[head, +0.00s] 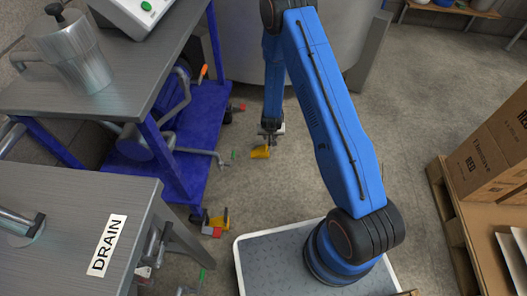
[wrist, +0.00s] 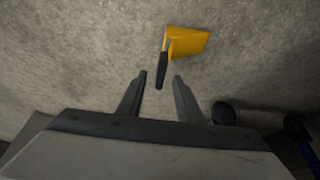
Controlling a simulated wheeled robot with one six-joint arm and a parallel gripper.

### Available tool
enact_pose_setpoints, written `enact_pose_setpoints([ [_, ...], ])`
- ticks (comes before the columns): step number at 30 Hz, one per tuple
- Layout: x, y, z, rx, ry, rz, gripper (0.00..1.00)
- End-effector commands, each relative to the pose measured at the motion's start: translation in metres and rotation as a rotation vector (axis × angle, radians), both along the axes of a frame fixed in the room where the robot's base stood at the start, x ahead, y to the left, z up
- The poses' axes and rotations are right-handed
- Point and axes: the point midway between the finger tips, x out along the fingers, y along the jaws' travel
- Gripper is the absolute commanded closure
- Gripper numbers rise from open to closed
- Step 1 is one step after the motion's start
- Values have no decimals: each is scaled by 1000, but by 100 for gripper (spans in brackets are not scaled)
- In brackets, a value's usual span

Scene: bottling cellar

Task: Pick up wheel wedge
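A yellow wheel wedge (head: 260,152) lies on the concrete floor just below my gripper (head: 270,138) in the head view. In the wrist view the wedge (wrist: 187,43) is ahead of my fingertips (wrist: 160,76), with a dark strip like a handle pointing back toward the gap between them. My gripper is open and empty. The strip's end lines up between the fingertips in the picture, but I cannot tell how far below them it is. A second yellow piece (head: 220,218) sits by a caster under the workbench.
A blue-framed bench with a metal pot (head: 80,50) stands at the left, its lower shelf (head: 200,150) near the wedge. A table marked DRAIN (head: 107,245) is at lower left. Cardboard boxes (head: 490,150) stand on a pallet at right. Floor between is mostly clear.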

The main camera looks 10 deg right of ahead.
Motion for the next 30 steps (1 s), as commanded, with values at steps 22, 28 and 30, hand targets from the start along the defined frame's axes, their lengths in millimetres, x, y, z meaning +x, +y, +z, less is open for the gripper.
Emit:
enact_pose_setpoints([
  [22,14,-2,-37,0,1,0,100],
  [28,15,-2,-36,0,0,0,100],
  [30,15,-2,-36,0,0,0,100],
])
